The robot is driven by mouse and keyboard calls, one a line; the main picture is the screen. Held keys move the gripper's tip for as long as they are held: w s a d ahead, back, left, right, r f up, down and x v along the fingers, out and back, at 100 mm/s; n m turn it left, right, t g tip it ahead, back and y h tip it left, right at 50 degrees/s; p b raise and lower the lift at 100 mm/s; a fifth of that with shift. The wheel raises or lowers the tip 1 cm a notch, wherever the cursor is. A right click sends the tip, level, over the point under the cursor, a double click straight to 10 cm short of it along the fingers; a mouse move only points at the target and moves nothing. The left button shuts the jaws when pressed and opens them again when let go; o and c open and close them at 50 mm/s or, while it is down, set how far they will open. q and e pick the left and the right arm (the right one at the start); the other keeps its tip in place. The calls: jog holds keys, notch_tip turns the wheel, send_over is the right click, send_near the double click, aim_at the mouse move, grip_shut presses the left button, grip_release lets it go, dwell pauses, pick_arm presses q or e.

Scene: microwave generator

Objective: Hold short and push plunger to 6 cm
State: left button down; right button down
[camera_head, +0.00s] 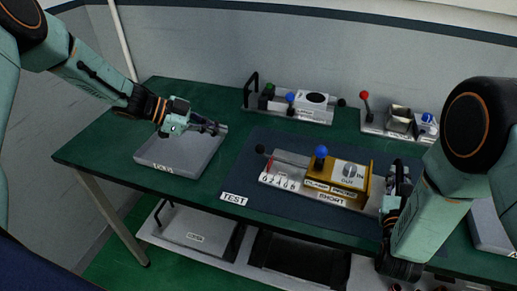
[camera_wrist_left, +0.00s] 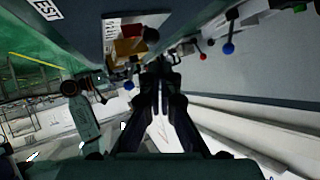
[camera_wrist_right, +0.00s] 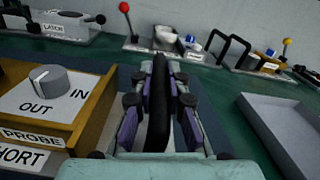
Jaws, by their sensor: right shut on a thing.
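The short (camera_head: 295,190) is a pale base marked SHORT on the dark mat, carrying a yellow probe box (camera_head: 337,180) with an IN/OUT dial. A blue ball knob (camera_head: 321,151) stands on it. The plunger's black knob (camera_head: 260,149) is at the left end, beside a numbered scale whose figures are too small to read surely. My right gripper (camera_head: 398,172) is at the right end of the short. In the right wrist view its fingers (camera_wrist_right: 160,100) are closed around a dark upright bar. My left gripper (camera_head: 222,129) is empty, fingers together, above the grey tray, left of the plunger.
The grey tray (camera_head: 180,156) lies at the table's left. Fixtures with knobs and levers (camera_head: 288,104) stand along the back, with a red-knobbed lever unit (camera_head: 365,110) to their right. Another tray (camera_wrist_right: 290,125) is right of my right gripper. The mat between tray and short is clear.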

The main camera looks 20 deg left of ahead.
pick_arm(q)
jog(key=shift+w+d+f, duration=0.65)
jog(key=shift+d+f, duration=0.4)
jog(key=shift+f, duration=0.2)
jog(key=shift+w+d+f, duration=0.65)
jog(key=shift+d+f, duration=0.4)
jog(key=shift+f, duration=0.15)
jog(key=shift+w+d+f, duration=0.65)
jog(key=shift+d+f, duration=0.4)
jog(key=shift+f, duration=0.2)
jog(key=shift+d, duration=0.1)
